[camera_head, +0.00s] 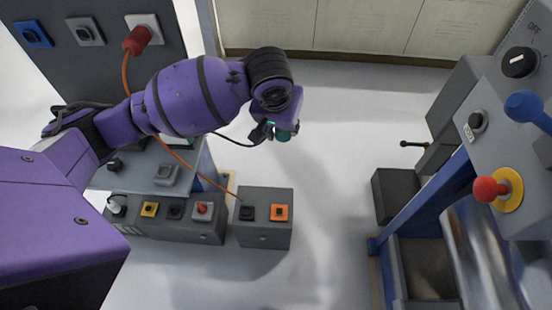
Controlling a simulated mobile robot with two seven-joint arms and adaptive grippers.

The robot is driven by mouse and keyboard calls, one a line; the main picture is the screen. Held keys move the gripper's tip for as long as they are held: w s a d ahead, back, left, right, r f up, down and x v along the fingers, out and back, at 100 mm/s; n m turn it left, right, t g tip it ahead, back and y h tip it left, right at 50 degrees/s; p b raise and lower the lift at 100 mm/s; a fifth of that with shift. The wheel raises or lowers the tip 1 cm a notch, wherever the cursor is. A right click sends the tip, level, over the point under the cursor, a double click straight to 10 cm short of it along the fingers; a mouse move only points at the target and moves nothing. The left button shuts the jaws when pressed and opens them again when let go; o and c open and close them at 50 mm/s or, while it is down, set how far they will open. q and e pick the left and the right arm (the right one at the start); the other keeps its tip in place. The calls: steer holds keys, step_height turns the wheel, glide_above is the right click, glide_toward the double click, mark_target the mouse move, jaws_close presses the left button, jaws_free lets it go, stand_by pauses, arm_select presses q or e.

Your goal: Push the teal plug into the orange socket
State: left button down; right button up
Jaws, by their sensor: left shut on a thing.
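The teal plug (283,135) is in the grip of my left gripper (272,128), which is shut on it. Most of the plug is hidden by the gripper and wrist; only a small teal part shows. A black cable (235,141) runs left from near the gripper. The orange socket (279,213) is on the top of a small grey box, below the gripper in the picture and apart from the plug. A black socket (247,213) is beside it on the same box. My right gripper is not in view.
A red plug (137,40) with an orange cable sits in the upper-left panel, whose blue (33,34) and grey sockets are beside it. The orange cable passes under my left arm to the grey box (263,240).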

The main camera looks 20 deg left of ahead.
arm_select(q)
steer(key=shift+m, duration=0.7)
steer(key=f+b, duration=0.5)
steer(key=f, duration=1.1)
steer(key=w+a+f+b, duration=0.1)
steer(key=f+b, duration=0.5)
steer(key=f, duration=1)
steer(key=w+f+b, duration=0.1)
steer(key=f+b, duration=0.5)
steer(key=f, duration=1.1)
steer(key=shift+a, duration=0.2)
steer(key=shift+f+b, duration=0.55)
steer(key=shift+f, duration=0.45)
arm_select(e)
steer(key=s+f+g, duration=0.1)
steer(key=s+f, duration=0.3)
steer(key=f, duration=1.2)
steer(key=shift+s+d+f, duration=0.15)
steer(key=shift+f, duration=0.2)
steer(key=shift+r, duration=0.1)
arm_select(q)
steer(key=shift+r+p, duration=0.1)
steer(key=shift+p, duration=0.2)
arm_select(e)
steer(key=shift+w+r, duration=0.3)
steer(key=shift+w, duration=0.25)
